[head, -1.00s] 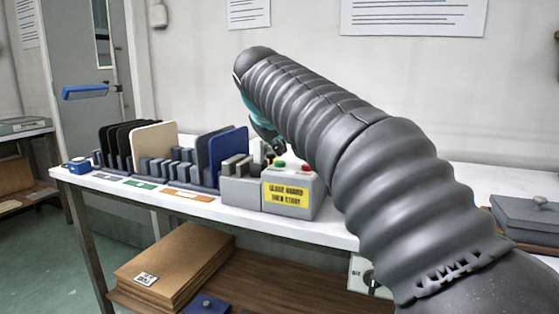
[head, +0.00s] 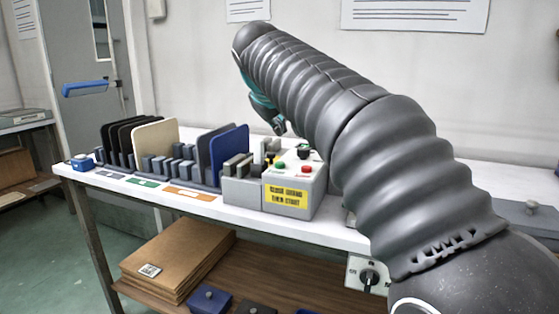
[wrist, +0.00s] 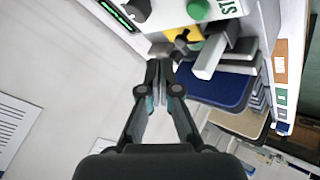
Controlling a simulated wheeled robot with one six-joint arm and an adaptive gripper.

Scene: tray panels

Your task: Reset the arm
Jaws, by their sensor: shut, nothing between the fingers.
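My arm, in a dark ribbed sleeve, crosses the right half of the head view. My gripper (wrist: 165,88) is shut with nothing between its fingers. In the head view, my gripper (head: 279,127) is partly hidden by the arm and hangs above the grey control box (head: 294,197). The box has a green button (head: 280,166), a red button (head: 306,169) and a yellow label. In the wrist view, the fingertips appear near the box's green button (wrist: 198,9), but I cannot tell how far apart they are.
A slotted rack (head: 180,170) holds black, cream, grey and blue panels (head: 229,153) on the white table (head: 240,212). A small blue block (head: 81,163) sits at its left end. Brown boards (head: 175,262) lie on the lower shelf. A rotary switch (head: 368,276) is at the front.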

